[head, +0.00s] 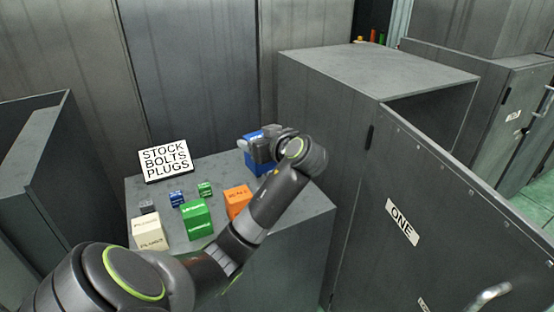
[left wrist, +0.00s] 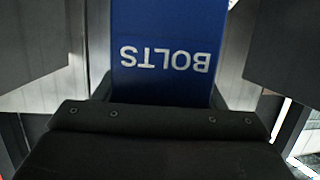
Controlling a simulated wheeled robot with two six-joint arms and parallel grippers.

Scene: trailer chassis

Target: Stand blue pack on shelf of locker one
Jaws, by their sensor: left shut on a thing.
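The blue pack (head: 257,164) is at the back right of the grey table, partly hidden by my left gripper (head: 260,146). The gripper is shut on it. In the left wrist view the blue pack (left wrist: 163,80) fills the middle, with the word BOLTS upside down. I cannot tell whether the pack touches the table. Locker one (head: 375,66) stands to the right of the table. Its door (head: 375,230), labelled ONE (head: 402,221), stands open toward the front right. Only a dark part of its inside shows, and the shelf is hidden. My right gripper is not in view.
The table (head: 300,215) holds a white pack (head: 148,234), green pack (head: 197,220), orange pack (head: 238,200) and several small boxes. A sign (head: 165,160) reading STOCK BOLTS PLUGS stands behind. Another locker (head: 515,85) is at the far right. My left arm crosses the table front.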

